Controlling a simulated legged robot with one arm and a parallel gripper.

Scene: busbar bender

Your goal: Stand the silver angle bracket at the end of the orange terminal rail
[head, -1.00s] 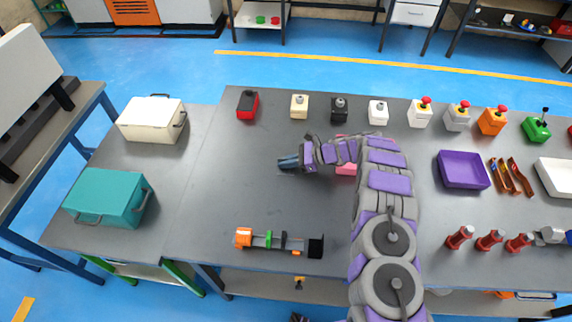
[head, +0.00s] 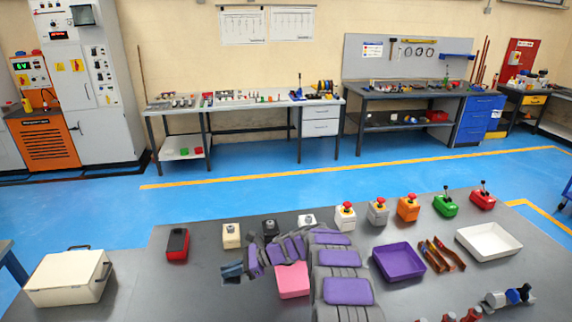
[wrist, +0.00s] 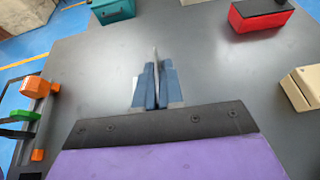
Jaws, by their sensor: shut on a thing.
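My gripper (wrist: 155,87) shows in the wrist view with its blue fingers closed on a thin silver piece, the angle bracket (wrist: 155,56). The bracket's edge sticks out past the fingertips, and a pale part shows beside the left finger; the rest is hidden. In the head view my gripper (head: 231,272) is over the grey table, left of the pink block, and the bracket cannot be made out. The terminal rail, with an orange end block (wrist: 37,87) and a green block (wrist: 17,115), is at the left edge of the wrist view, apart from the gripper. The head view does not show it.
A red box (head: 177,244) and a cream box (head: 231,235) stand along the table's far edge. A pink block (head: 292,279) and purple tray (head: 398,262) are near my arm. A teal case (wrist: 113,10) is ahead in the wrist view. The grey tabletop (wrist: 90,75) between is clear.

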